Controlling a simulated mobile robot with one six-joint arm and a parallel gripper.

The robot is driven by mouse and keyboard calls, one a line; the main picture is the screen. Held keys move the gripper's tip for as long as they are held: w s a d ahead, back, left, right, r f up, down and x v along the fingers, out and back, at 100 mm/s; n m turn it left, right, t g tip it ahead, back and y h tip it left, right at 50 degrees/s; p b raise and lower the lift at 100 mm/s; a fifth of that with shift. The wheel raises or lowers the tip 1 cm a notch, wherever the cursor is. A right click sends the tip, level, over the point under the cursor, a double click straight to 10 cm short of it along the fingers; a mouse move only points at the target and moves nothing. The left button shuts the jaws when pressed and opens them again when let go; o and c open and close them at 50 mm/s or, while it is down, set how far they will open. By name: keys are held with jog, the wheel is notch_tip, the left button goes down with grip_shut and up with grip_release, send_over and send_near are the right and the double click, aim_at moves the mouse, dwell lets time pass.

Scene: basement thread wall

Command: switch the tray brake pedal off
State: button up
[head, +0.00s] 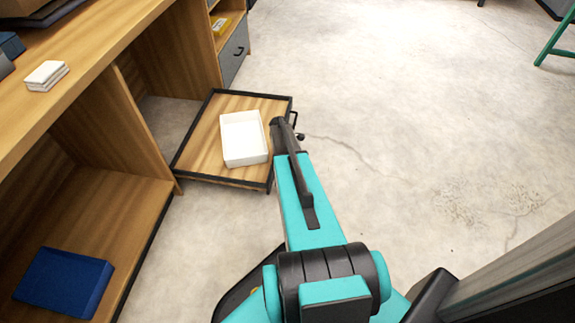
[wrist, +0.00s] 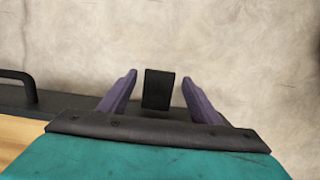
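The tray brake pedal (wrist: 158,90) is a small black block at the tray's dark front edge in the wrist view. My gripper (wrist: 160,78) is open, with one purple finger on each side of the pedal in the picture. Gaps show between the pedal and both fingers. I cannot tell how far the pedal is below the fingertips, or its on or off position. In the head view the pull-out tray (head: 198,140) has a wooden top and black rim. My arm reaches its front edge there and hides part of it.
A white open box (head: 243,138) sits on the tray. A black tray handle (wrist: 20,83) stands out left of my gripper in the wrist view. A wooden shelf unit (head: 110,120) with a blue box (head: 62,280) is at left.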

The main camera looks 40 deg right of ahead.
jog(key=shift+r, duration=0.15)
notch_tip(320, 180, up, 13)
jog(key=w+a+p, duration=0.1)
jog(key=p, duration=0.2)
jog(key=shift+w+r+p, duration=0.2)
jog(key=shift+w+p, duration=0.1)
jog(key=shift+w, duration=0.05)
jog(key=shift+a, duration=0.1)
dwell(0.4)
